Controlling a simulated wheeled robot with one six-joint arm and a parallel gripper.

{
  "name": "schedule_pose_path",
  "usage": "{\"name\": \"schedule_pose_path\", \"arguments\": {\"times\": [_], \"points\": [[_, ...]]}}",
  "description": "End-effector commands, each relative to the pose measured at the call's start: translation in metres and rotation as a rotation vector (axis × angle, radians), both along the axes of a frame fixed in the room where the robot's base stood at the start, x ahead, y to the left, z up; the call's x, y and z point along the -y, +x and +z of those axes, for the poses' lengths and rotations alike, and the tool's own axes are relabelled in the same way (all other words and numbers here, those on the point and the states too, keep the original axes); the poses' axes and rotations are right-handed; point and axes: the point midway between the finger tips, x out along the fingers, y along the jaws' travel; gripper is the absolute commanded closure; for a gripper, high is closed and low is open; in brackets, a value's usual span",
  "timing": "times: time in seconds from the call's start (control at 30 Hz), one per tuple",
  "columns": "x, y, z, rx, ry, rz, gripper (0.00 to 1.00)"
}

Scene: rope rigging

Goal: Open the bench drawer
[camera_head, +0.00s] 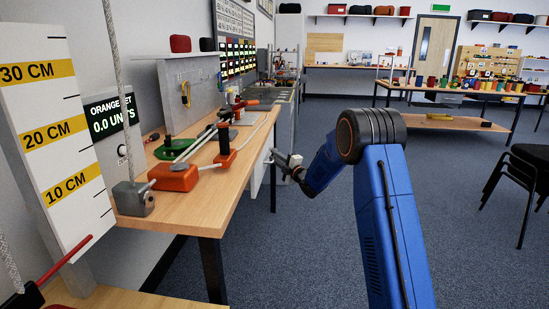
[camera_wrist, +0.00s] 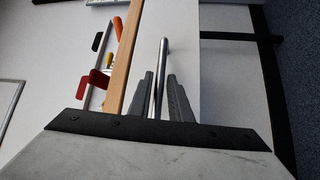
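The wooden workbench (camera_head: 225,190) runs along the left wall. Its pale drawer front (camera_head: 259,174) shows under the top's right edge, partly behind my gripper (camera_head: 278,160). In the wrist view, a shiny metal bar handle (camera_wrist: 164,52) stands in front of the pale drawer front (camera_wrist: 184,55), beside the bench's wooden edge (camera_wrist: 124,58). My gripper (camera_wrist: 160,76) has its two grey fingers apart, one on each side of the bar. Narrow gaps seem to show between fingers and bar, so I see no firm grip. The drawer looks closed, though its edges are hard to make out.
An orange block (camera_head: 174,177), a green disc (camera_head: 172,150) and tools lie on the bench top. A white height scale (camera_head: 55,130) and a hanging rope (camera_head: 117,80) stand at the near left. Open carpet (camera_head: 310,240) lies right of the bench.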

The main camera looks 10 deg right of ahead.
Motion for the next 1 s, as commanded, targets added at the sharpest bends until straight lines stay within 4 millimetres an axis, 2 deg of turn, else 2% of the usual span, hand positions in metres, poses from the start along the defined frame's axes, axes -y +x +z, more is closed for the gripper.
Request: {"name": "schedule_pose_path", "arguments": {"times": [0.4,0.47,0.5,0.73,0.87,1.0], "points": [[-0.003,0.006,0.002,0.001,0.000,0.000,0.82],[-0.003,0.006,0.001,0.000,0.000,0.000,0.96],[-0.003,0.006,0.001,0.000,0.000,0.000,1.00],[-0.002,0.006,0.001,0.000,0.000,-0.001,1.00],[0.007,0.003,0.001,-0.001,0.000,-0.003,1.00],[0.026,-0.003,0.001,0.000,-0.001,-0.003,1.00]]}}
